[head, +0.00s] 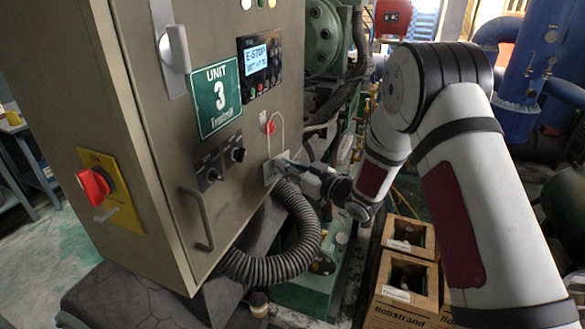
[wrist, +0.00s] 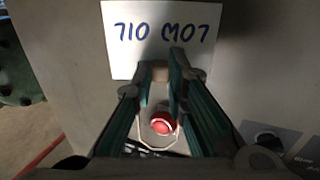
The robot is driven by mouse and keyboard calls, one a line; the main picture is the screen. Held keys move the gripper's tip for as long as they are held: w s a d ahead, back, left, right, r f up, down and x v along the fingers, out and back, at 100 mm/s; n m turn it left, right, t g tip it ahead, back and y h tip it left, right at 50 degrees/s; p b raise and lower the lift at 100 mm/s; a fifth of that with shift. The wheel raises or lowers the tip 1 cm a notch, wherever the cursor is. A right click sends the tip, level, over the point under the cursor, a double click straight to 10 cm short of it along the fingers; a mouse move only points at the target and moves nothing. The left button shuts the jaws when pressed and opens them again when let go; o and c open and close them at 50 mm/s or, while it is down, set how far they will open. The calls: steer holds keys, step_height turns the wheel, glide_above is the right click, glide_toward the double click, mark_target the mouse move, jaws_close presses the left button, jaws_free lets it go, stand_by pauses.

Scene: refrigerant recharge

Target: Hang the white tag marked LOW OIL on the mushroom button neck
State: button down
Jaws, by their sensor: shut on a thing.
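The white tag marked LOW OIL (wrist: 162,30) appears upside down in the wrist view; it also shows edge-on and small against the cabinet front in the head view (head: 271,171). My gripper (wrist: 160,74) is shut on the tag's edge; it also shows in the head view (head: 290,166), close to the cabinet door. The tag's thin pale loop (head: 282,128) rises above the tag. The red mushroom button (head: 269,127) appears inside the loop's outline, and so does the button in the wrist view (wrist: 162,123). I cannot tell whether the loop rests on the button's neck.
The grey cabinet (head: 160,130) carries a green UNIT 3 plate (head: 214,97), a display panel (head: 259,63), two black knobs (head: 220,164), a handle (head: 197,219) and a red rotary switch (head: 94,187). A corrugated hose (head: 290,255) curves below my gripper. Cardboard boxes (head: 405,290) stand on the floor.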

steer(key=shift+w+a+f+b, duration=0.25)
steer(key=shift+a+f+b, duration=0.1)
steer(key=shift+a+f, duration=0.35)
steer(key=shift+w+a+f+b, duration=0.2)
steer(key=shift+a+f+b, duration=0.1)
steer(key=shift+a+f, duration=0.4)
steer(key=shift+r, duration=0.1)
steer(key=c, duration=1.5)
jaws_free()
